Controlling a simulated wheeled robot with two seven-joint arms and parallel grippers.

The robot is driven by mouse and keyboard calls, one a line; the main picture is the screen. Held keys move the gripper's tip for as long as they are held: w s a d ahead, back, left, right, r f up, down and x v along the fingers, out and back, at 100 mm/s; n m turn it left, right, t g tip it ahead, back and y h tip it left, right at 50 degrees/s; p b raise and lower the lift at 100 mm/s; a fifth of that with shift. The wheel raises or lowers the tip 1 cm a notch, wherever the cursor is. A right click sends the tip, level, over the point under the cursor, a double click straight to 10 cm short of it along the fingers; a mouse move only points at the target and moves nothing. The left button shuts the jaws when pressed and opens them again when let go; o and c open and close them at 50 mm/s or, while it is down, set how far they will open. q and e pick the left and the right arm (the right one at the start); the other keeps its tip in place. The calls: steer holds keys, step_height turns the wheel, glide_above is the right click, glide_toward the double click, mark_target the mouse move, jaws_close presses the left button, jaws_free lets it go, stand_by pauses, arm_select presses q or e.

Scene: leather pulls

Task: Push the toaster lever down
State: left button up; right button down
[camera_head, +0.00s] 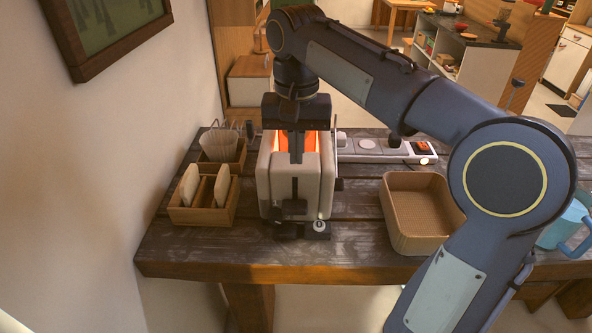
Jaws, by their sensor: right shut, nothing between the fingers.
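The cream toaster (270,190) stands on the dark wooden table, with an orange glow in its top slots. Dark parts (288,230) sit low on its near face, beside a small round dial; I cannot tell clearly which is the lever. My right gripper (296,158) points down over the near top edge of the toaster, shut and empty. It hides part of the slots and the upper near face. Whether its fingertips touch the toaster I cannot tell. My left gripper is out of view.
A wooden rack with bread slices (190,185) and a holder with a wire utensil (222,146) stand left of the toaster. A power strip (375,157) lies behind right. An empty tan tray (425,205) and a blue mug (565,230) are to the right.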

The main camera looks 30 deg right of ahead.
steer(key=shift+r, duration=1.1)
steer(key=shift+s, duration=0.1)
